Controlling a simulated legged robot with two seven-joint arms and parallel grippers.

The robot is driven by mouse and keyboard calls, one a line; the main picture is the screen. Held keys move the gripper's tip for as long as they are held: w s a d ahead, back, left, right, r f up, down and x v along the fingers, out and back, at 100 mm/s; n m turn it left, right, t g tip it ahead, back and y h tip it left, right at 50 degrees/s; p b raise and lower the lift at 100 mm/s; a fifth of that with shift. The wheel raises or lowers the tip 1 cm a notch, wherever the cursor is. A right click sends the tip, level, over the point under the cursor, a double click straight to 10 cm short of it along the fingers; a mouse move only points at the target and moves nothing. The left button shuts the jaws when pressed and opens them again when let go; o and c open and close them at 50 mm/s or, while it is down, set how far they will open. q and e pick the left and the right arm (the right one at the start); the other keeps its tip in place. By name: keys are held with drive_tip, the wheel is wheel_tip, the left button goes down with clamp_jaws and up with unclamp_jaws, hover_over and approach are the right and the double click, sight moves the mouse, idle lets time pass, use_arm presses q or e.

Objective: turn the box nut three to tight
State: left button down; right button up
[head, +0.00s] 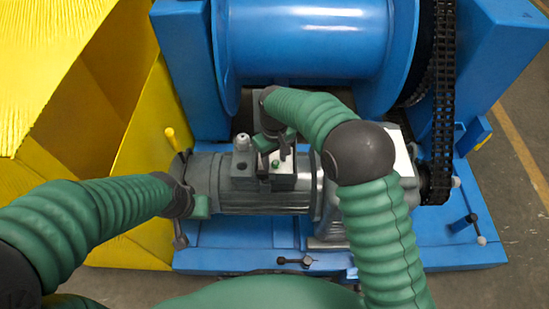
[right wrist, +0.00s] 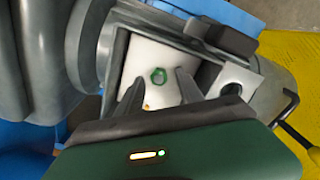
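The grey motor (head: 265,203) lies on the blue base with a small box (head: 285,184) on top. In the right wrist view the box's pale inner face (right wrist: 140,58) carries a green ring-shaped nut (right wrist: 158,76); no number marks it. The nut shows as a green spot in the head view (head: 275,163). My right gripper (head: 276,157) is over the box, its two fingers apart and empty, pointing at either side of the nut in the right wrist view (right wrist: 158,90). My left gripper (head: 185,200) is at the motor's left end; its fingers are not clear.
A blue drum (head: 305,38) stands behind the motor, with a black chain (head: 443,90) at its right. A yellow panel (head: 145,150) is close on the left. Loose-looking bolts or handles (head: 295,261) lie along the front of the blue base (head: 450,252). Grey floor is free at right.

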sight(275, 162)
wheel_tip(275, 162, up, 17)
drive_tip(key=p, duration=0.6)
drive_tip(key=shift+f+p, duration=0.15)
drive_tip(key=shift+p, duration=0.2)
drive_tip(key=s+d+f+m+t, duration=0.1)
drive_tip(key=s+d+f+m, duration=0.2)
drive_tip(key=s+d, duration=0.65)
drive_tip(key=s+d+f+m+t, duration=0.2)
drive_tip(key=s+d+m, duration=0.1)
drive_tip(key=s+d, duration=0.65)
wheel_tip(275, 162, up, 24)
drive_tip(key=p, duration=2.4)
drive_tip(key=shift+s+d+m, duration=0.25)
drive_tip(key=shift+d+m, duration=0.05)
drive_tip(key=shift+d, duration=0.15)
